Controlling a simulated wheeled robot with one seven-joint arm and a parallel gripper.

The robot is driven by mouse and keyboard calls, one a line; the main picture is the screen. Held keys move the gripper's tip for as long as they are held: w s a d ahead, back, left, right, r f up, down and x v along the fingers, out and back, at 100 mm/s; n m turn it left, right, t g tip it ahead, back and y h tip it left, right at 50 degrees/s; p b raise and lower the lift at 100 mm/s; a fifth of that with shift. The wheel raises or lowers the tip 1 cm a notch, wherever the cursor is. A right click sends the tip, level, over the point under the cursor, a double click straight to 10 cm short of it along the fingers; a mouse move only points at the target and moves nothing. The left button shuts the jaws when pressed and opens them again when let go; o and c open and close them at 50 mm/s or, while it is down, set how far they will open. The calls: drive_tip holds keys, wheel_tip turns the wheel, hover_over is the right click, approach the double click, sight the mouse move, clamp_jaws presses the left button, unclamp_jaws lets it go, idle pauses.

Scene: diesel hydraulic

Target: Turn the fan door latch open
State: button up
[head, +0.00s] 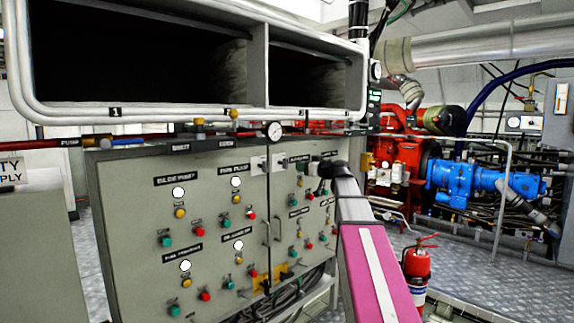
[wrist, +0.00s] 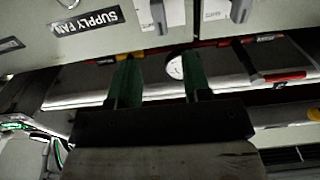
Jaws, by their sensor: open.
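My gripper (wrist: 160,60) shows in the wrist view with its two green fingers apart and nothing between them. Two dark lever-like parts, the left one (wrist: 157,15) and the right one (wrist: 240,10), stand on a pale panel beyond the fingertips, by white labels; the fingers appear apart from them. I cannot tell for certain which part is the fan door latch. A black SUPPLY FAN label (wrist: 87,22) is to their left. In the head view my arm reaches to the upper right of the grey control cabinet (head: 112,215); the fingers cannot be made out there.
Two door handles (head: 266,231) are on the cabinet front, among several coloured buttons. A round gauge (head: 273,131) and a red pipe run above it, below a large open duct (head: 258,65). A fire extinguisher (head: 416,262) stands on the floor at right.

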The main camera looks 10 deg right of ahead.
sight(287, 163)
drive_tip(key=x, duration=1)
drive_tip(key=shift+w+a+f, duration=0.1)
clamp_jaws()
